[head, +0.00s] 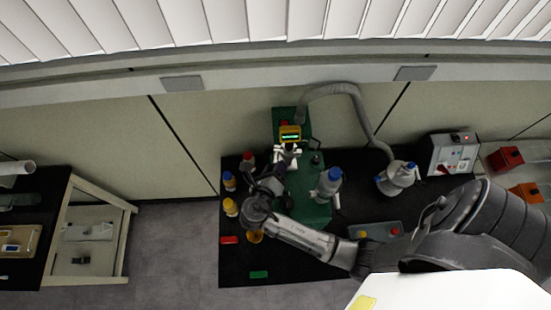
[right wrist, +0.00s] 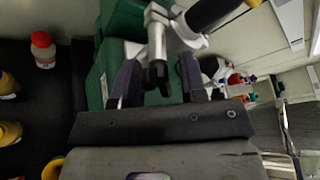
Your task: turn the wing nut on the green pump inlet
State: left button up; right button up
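The green pump (head: 312,208) stands on the black bench mat, with a yellow-framed display behind it. Its pale metal inlet fitting (head: 287,153) is partly covered by my right gripper in the head view. In the right wrist view a silver clamp (right wrist: 157,38) sits in front of the green body (right wrist: 118,22), and a dark wing nut (right wrist: 158,74) projects from it. My right gripper (right wrist: 158,72) is open, with one finger on each side of the wing nut and a gap visible on both sides. My left gripper is not in view.
Several capped bottles, including a yellow one (head: 231,207), stand left of the pump. A blue-capped flask (head: 328,182) is close on its right. A grey hose (head: 352,92) arches behind to another vessel (head: 398,176).

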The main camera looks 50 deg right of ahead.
grip_shut()
jog(key=shift+r+m+t+y, duration=0.1)
jog(key=shift+m+t+y, duration=0.45)
jog(key=shift+m, duration=0.65)
jog(key=shift+m+t+y, duration=0.35)
jog(key=shift+m+y, duration=0.3)
jog(key=shift+m, duration=0.55)
jog(key=shift+o, duration=0.8)
grip_release()
jog(key=shift+a, duration=0.1)
jog(key=v, duration=1.1)
jog(key=shift+s+a+r, duration=0.15)
jog(key=shift+s+a, duration=0.1)
jog(key=shift+s, duration=0.05)
